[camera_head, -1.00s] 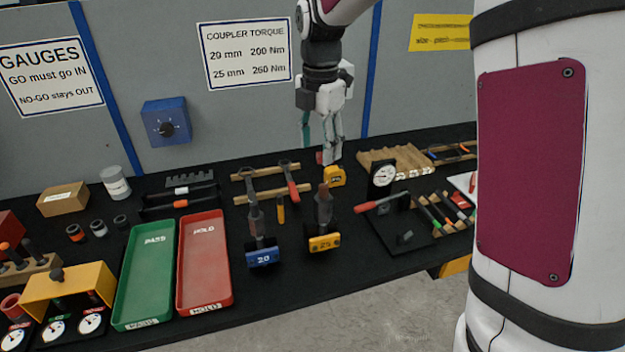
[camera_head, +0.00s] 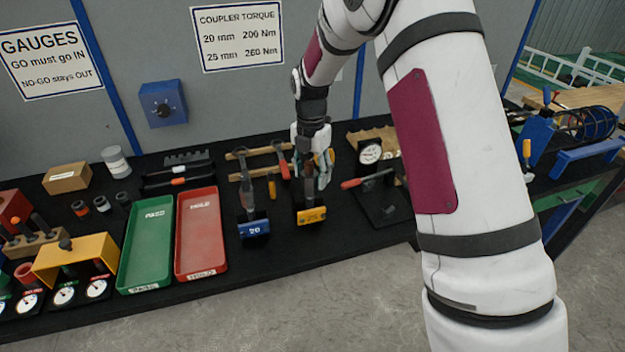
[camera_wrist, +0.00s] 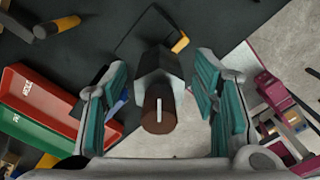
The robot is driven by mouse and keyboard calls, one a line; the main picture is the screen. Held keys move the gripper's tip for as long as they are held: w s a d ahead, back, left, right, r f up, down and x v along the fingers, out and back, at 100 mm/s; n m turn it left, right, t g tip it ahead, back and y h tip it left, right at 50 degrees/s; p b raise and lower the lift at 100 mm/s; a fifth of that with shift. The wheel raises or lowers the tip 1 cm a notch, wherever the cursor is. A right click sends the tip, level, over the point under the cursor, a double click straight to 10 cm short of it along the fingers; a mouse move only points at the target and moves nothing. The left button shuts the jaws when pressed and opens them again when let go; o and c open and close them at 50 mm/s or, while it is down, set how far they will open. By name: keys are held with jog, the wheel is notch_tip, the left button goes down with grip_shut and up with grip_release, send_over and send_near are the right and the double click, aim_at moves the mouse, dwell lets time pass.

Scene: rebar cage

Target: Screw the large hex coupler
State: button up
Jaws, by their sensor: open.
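The large hex coupler (camera_wrist: 160,68) appears in the wrist view as a dark grey faceted piece. It is joined to a brown round bar (camera_wrist: 158,112) with a white mark on its side. In the head view, the upright coupler and bar (camera_head: 307,182) stand on the block with the yellow 25 label (camera_head: 311,216). My gripper (camera_head: 322,172) is at this stand and partly hides it. In the wrist view, my teal-padded fingers (camera_wrist: 162,85) are open on either side of the coupler and bar, with gaps visible. I cannot tell the depth between them.
The blue-labelled 20 stand (camera_head: 253,228) is close by on the left. Left of it lie the red tray (camera_head: 203,262) and green tray (camera_head: 147,275). A dial gauge (camera_head: 370,152) and a red-handled tool (camera_head: 366,179) are on the right. The bare floor lies past the table's front edge.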

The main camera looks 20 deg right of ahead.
jog(key=shift+f, duration=1.35)
jog(key=shift+c, duration=0.3)
jog(key=c, duration=1.1)
